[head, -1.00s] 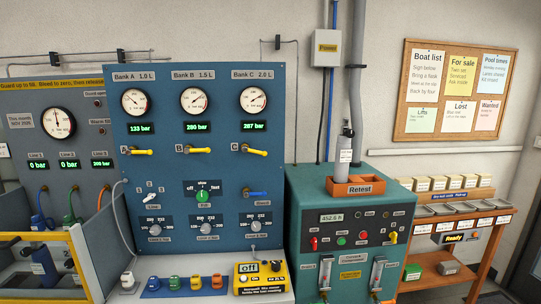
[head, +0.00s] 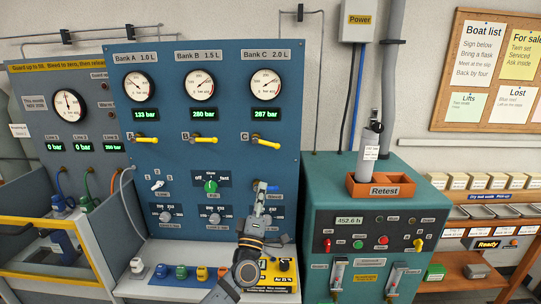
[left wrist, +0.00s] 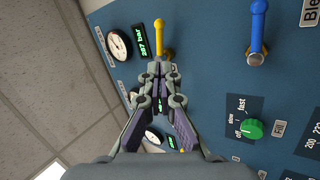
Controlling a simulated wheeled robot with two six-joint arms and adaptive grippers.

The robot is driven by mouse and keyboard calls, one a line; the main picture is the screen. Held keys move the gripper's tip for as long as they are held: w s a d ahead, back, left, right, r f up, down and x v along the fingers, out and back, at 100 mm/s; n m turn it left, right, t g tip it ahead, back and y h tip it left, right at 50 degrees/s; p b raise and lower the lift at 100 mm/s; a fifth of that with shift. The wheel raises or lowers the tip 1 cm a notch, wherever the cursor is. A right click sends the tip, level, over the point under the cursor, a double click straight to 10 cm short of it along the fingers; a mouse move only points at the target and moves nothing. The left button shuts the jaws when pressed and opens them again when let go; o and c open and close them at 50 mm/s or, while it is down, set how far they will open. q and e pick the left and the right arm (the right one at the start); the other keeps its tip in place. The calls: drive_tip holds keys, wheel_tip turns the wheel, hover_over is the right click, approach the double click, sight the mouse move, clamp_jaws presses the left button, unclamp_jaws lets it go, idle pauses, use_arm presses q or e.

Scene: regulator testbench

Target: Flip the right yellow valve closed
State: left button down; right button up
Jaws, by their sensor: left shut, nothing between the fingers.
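The right yellow valve (head: 266,142) is the Bank C lever on the blue panel, below the 287 bar display. Its handle lies nearly level, pointing right. In the left wrist view the same yellow handle (left wrist: 159,35) shows just beyond my fingertips, with its lower end partly hidden by them. My left gripper (head: 262,188) is shut and empty, below the Bank C lever in the head view and in front of the blue lever (head: 273,188), which it partly covers. In the left wrist view my left gripper (left wrist: 161,72) points toward the yellow handle. I see no clear contact. My right gripper is out of view.
Yellow levers for Bank A (head: 146,142) and Bank B (head: 205,142) sit left on the same panel. The green knob (head: 211,186) is left of my gripper. A teal cabinet (head: 335,213) with an orange tray (head: 380,187) stands at right.

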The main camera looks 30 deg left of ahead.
use_arm(q)
drive_tip(key=p, duration=0.2)
approach(267, 144)
drive_tip(key=w+r, duration=0.2)
drive_tip(key=w, duration=0.3)
drive_tip(key=shift+w+a+r, duration=0.25)
drive_tip(key=shift+w+a, duration=0.35)
drive_tip(key=shift+w, duration=0.05)
drive_tip(key=shift+r, duration=0.1)
drive_tip(key=n+y, duration=0.1)
drive_tip(key=n, duration=0.1)
drive_tip(key=r+n+g+y, duration=0.1)
drive_tip(key=n+y, duration=0.1)
drive_tip(key=d+n+y, duration=0.1)
drive_tip(key=n, duration=0.1)
drive_tip(key=shift+w+r+g+p, duration=0.2)
drive_tip(key=shift+w+g+p, duration=0.05)
drive_tip(key=shift+g+p, duration=0.15)
drive_tip(key=shift+s+a, duration=0.1)
drive_tip(key=shift+a, duration=0.1)
